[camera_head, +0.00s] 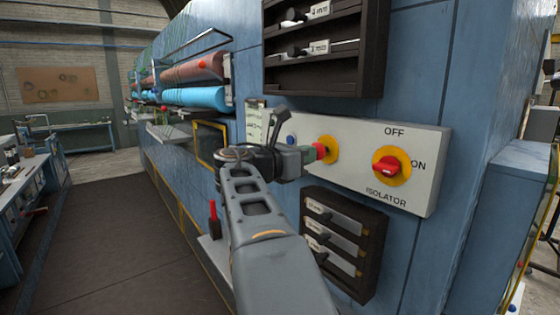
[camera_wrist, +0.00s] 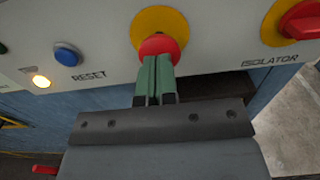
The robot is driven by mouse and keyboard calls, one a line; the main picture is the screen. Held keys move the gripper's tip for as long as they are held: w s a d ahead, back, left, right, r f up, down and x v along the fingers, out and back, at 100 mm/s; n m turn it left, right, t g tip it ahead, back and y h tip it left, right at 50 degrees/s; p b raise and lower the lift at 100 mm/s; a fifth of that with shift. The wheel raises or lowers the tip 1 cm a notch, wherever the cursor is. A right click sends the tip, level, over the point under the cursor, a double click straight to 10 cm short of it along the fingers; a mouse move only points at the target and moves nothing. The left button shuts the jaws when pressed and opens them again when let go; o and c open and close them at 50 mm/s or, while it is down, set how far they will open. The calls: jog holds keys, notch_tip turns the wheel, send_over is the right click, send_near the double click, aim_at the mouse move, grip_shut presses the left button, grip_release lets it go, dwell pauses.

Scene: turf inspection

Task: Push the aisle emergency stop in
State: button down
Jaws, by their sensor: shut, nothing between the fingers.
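The emergency stop is a red mushroom button on a round yellow plate, fixed to a pale grey panel (camera_head: 357,160) on the blue machine. In the head view its yellow plate (camera_head: 330,148) shows just beyond my gripper (camera_head: 312,154). In the wrist view the red button (camera_wrist: 158,44) is at top centre, with my gripper (camera_wrist: 157,60) right at its lower front face. The fingertips overlap the button and look to be touching it. The green-tipped fingers are shut together with nothing between them. How far in the button sits cannot be told.
A red isolator switch (camera_head: 386,166) on yellow is right of the stop. A blue reset button (camera_wrist: 67,54) and a lit lamp (camera_wrist: 41,80) are left of it. Tool racks hang above (camera_head: 368,45) and below (camera_head: 372,230) the panel. The aisle floor (camera_head: 110,230) is clear.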

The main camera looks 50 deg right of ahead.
jog(key=b+v, duration=0.2)
jog(key=v, duration=1.1)
jog(key=shift+a, duration=0.4)
jog(key=w+a+f+m+t+y, duration=0.2)
jog(key=w+f+m+t+y, duration=0.15)
jog(key=f, duration=0.65)
jog(key=w+a+f+m+t+y, duration=0.3)
jog(key=f+t+y, duration=0.1)
jog(key=f, duration=0.6)
jog(key=s+a+f+m+y, duration=0.2)
jog(key=a+f+m+y, duration=0.2)
jog(key=a+f, duration=0.3)
jog(key=s+a+f+m+t+y, duration=0.1)
jog(key=s+a+f+m+y, duration=0.2)
jog(key=a+f+y, duration=0.3)
jog(key=shift+a+f+m, duration=0.75)
jog(key=shift+a, duration=0.25)
